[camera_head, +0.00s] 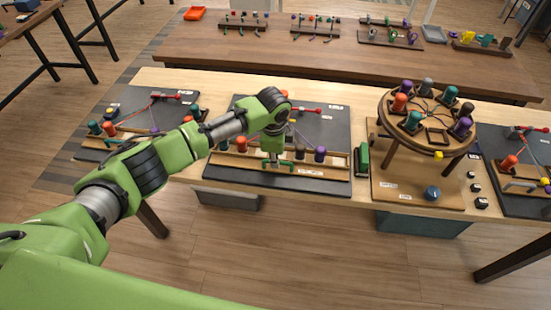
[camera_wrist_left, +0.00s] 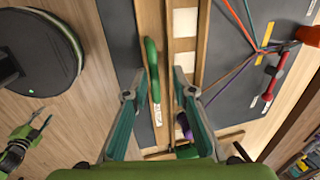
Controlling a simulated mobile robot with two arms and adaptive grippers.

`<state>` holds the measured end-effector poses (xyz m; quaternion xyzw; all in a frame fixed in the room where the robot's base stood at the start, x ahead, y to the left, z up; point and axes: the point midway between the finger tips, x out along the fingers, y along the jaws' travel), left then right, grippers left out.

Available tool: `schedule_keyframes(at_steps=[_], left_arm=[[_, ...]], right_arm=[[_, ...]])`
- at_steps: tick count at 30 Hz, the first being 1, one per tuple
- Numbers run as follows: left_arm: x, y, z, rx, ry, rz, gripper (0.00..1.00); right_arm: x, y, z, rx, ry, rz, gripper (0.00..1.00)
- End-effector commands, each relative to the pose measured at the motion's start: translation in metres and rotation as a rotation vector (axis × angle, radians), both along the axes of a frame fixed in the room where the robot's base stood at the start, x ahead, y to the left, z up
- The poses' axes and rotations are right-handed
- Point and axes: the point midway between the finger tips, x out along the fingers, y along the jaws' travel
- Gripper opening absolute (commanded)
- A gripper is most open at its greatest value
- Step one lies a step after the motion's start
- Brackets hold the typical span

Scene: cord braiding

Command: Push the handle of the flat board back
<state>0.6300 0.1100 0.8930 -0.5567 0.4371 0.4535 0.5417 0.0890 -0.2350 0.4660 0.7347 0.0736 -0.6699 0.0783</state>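The middle flat board (camera_head: 328,133) is dark, with a wooden rail along its front edge and crossed colored cords on it. A long green handle (camera_wrist_left: 152,70) lies along the front wooden strip in the left wrist view. My left gripper (camera_head: 277,162) points down over the front rail in the head view. In the left wrist view its fingers (camera_wrist_left: 155,91) are apart, one on each side of the handle's lower end. I cannot tell whether they touch it. A green part that looks like my right gripper (camera_wrist_left: 30,130) shows small at the lower left there.
A purple bobbin (camera_wrist_left: 184,126) stands on the rail beside my left fingers. A red bar (camera_wrist_left: 271,82) lies at the board's back. A round stand with bobbins (camera_head: 427,108) is to the right. The floor before the table is clear.

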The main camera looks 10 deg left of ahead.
Motion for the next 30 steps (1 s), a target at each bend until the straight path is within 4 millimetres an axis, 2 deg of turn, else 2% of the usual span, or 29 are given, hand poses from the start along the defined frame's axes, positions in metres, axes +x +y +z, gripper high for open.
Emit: schedule_keyframes(at_steps=[3,9,13,24,30], left_arm=[[-0.002,0.000,-0.001,0.001,0.005,0.000,0.26],[-0.003,0.000,-0.002,0.001,0.008,-0.001,0.26],[-0.004,0.000,0.008,-0.001,0.007,0.000,0.26],[-0.018,-0.001,0.082,-0.001,0.004,-0.002,0.26],[-0.023,-0.001,0.108,0.000,0.006,-0.001,0.26]], right_arm=[[-0.006,0.000,0.000,-0.001,0.008,0.000,0.34],[-0.002,-0.001,0.000,-0.002,0.003,0.001,0.34],[0.000,-0.001,0.000,-0.001,0.001,0.001,0.34],[0.000,0.000,0.000,0.000,0.000,0.000,0.34],[0.000,0.000,0.000,0.000,0.000,0.000,0.34]])
